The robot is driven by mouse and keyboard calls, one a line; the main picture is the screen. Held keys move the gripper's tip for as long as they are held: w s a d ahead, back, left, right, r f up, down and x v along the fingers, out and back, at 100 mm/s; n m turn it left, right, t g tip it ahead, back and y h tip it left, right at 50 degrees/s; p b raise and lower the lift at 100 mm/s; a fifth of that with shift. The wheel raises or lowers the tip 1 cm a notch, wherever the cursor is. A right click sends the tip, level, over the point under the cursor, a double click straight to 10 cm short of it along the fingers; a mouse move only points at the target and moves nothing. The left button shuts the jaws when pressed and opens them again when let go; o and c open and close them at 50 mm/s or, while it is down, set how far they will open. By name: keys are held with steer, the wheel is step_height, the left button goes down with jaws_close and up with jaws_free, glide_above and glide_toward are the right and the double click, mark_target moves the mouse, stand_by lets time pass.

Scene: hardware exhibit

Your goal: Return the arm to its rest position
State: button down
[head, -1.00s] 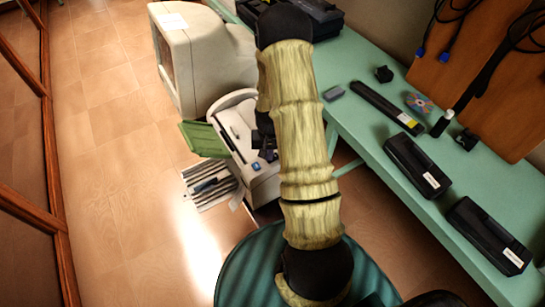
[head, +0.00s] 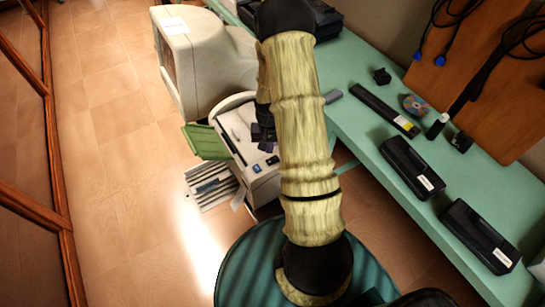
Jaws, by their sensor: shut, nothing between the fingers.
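My arm rises through the middle of the head view, with yellow-brown links and black joints, and its top joint is at the upper edge. My gripper (head: 265,137) shows as a small dark shape at the left side of the arm, in front of the white printer. It is shut and holds nothing. Part of it is hidden behind the arm link.
A green table (head: 365,145) runs along the right with black boxes (head: 412,168), a long dark bar (head: 384,110) and a disc (head: 415,104). The white printer (head: 238,128) and an old monitor (head: 205,62) stand left of the arm. Open floor (head: 110,170) lies further left.

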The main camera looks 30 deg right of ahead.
steer(key=shift+r, duration=0.6)
steer(key=s+a+r+n+t, duration=0.1)
steer(key=s+a+r+n, duration=0.1)
steer(key=s+a+r, duration=0.2)
steer(key=s+a+r+n, duration=0.1)
steer(key=s+a+r, duration=0.3)
steer(key=r, duration=0.6)
steer(key=s+a+r+n+t, duration=0.1)
steer(key=s+a+r+n, duration=0.1)
steer(key=s+a+r, duration=0.2)
step_height(320, 180, up, 3)
steer(key=shift+s+a+r+n+t, duration=0.2)
steer(key=shift+s+a+n+t, duration=0.1)
steer(key=shift+a, duration=0.45)
steer(key=shift+w+d, duration=0.1)
steer(key=shift+w, duration=0.05)
